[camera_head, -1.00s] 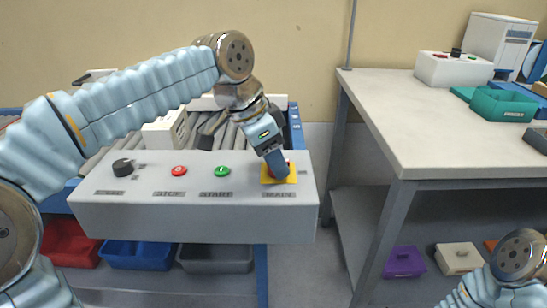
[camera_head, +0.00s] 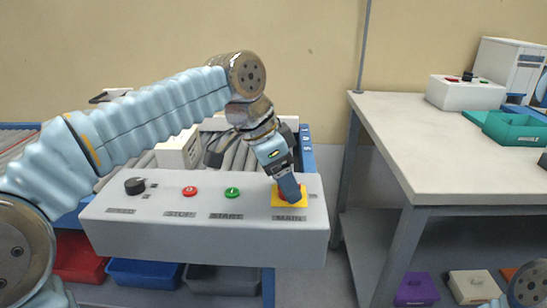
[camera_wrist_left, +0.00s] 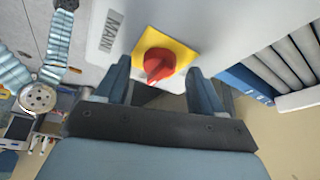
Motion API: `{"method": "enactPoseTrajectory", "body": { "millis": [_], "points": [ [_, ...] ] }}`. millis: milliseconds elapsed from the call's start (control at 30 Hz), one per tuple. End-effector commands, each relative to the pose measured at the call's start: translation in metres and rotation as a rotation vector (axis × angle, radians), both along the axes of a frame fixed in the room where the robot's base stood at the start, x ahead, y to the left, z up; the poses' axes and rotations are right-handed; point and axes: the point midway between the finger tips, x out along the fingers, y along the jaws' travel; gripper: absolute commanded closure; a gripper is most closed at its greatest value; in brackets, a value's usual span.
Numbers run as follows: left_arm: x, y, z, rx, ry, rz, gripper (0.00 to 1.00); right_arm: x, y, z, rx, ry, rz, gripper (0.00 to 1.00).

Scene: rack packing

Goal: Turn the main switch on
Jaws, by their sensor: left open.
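The main switch is a red rotary knob on a yellow square plate (camera_head: 302,206), at the right end of the grey control panel (camera_head: 205,237), above the MAIN label. In the left wrist view the red knob (camera_wrist_left: 158,66) shows clearly on its yellow plate. My left gripper (camera_head: 290,194) points down at the switch and hides most of the knob in the head view. In the left wrist view the left gripper (camera_wrist_left: 160,84) is open, with one finger to each side of the knob. Contact with the knob cannot be told. My right gripper is not in view.
The panel also carries a black knob (camera_head: 135,186), a red STOP button (camera_head: 190,191) and a green START button (camera_head: 232,193). A roller conveyor lies behind it. Coloured bins sit below. A white-topped table (camera_head: 440,150) stands to the right, across a gap.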

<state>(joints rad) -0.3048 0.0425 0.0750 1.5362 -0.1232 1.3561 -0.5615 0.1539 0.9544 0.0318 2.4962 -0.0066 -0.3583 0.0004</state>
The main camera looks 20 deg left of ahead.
Motion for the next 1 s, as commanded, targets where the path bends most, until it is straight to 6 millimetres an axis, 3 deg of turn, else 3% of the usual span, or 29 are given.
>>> {"method": "enactPoseTrajectory", "body": {
  "millis": [500, 700, 1000],
  "points": [
    [-0.026, 0.033, 0.104, -0.001, 0.000, -0.001, 0.32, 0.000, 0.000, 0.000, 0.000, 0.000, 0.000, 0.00],
    [-0.030, 0.039, 0.118, 0.000, 0.000, -0.001, 0.32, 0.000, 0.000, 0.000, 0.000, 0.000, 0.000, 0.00],
    [-0.030, 0.039, 0.119, 0.000, 0.001, -0.001, 0.32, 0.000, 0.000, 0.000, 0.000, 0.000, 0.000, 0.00]
  ]
}}
